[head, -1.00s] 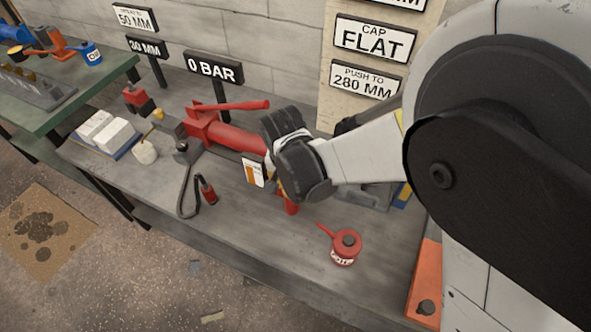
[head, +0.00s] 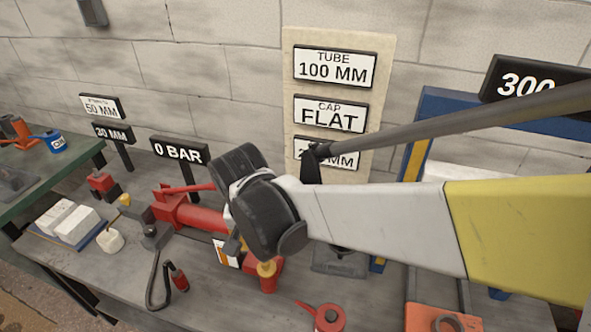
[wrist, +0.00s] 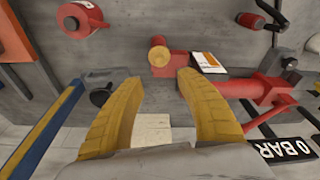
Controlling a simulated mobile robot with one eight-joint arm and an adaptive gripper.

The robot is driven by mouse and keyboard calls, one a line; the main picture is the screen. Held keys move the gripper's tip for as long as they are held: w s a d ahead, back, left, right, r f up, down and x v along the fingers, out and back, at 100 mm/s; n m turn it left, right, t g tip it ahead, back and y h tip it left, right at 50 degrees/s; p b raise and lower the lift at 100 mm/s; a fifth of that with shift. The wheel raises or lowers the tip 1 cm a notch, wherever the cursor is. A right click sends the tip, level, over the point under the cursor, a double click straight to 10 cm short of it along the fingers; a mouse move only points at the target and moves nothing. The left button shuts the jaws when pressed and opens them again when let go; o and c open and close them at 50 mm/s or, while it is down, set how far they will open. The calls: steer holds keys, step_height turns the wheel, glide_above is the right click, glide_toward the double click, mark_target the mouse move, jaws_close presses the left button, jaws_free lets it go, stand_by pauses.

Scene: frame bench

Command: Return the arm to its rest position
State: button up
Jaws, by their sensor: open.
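My gripper (wrist: 162,105) shows in the wrist view as two yellow fingers, open and spread apart with nothing between them. The bench surface (wrist: 200,20) and the wall lie beyond the fingers. In the head view my arm reaches in from the right, and its dark wrist joint hangs above the bench (head: 120,285) beside the red hydraulic pump (head: 195,216). The fingers themselves are hidden behind the arm in the head view.
A red oil can (head: 327,318) stands near the front of the bench. A 0 BAR sign (head: 180,151) stands behind the pump. A blue frame (head: 425,130) rises behind my arm at the right. White blocks (head: 70,222) lie at the left.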

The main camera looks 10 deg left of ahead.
steer(key=shift+s+r, duration=0.1)
steer(key=shift+r, duration=0.45)
steer(key=w+d+r, duration=0.3)
steer(key=d+r, duration=0.1)
steer(key=d, duration=0.7)
steer(key=s+d+r+t, duration=0.1)
steer(key=s+d+t, duration=0.1)
steer(key=d, duration=1)
steer(key=s+d+r+m+t, duration=0.1)
steer(key=s+d, duration=0.3)
steer(key=d, duration=0.9)
steer(key=shift+s+r+m+t, duration=0.35)
steer(key=shift+r+t, duration=0.25)
steer(key=shift+t, duration=0.2)
